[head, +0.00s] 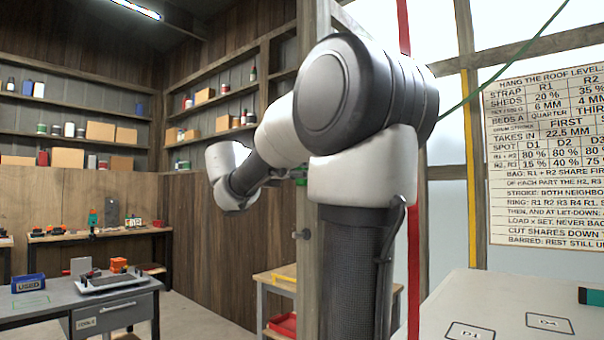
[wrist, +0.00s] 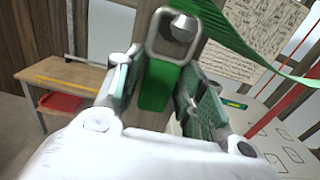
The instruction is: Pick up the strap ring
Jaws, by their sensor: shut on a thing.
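The strap ring (wrist: 151,44) is a pale metal rounded frame with a green tab (wrist: 157,88) below it, in the wrist view. A grey peg head (wrist: 182,27) shows inside the ring's opening; I cannot tell whether the ring bears on it. A green strap (wrist: 225,32) runs from beside the ring to the right. My gripper (wrist: 162,80) has its fingers on both sides of the green tab and is shut on the strap ring. In the head view my gripper end is mostly hidden behind my arm, with a bit of green near the wooden post.
A wooden post (head: 310,250) stands beside my arm. A pale table (head: 450,300) with marked squares lies at right, below a printed notice (head: 545,150). A workbench (head: 272,284) with a red tray (head: 283,324) stands behind. A grey desk (head: 60,306) is at left.

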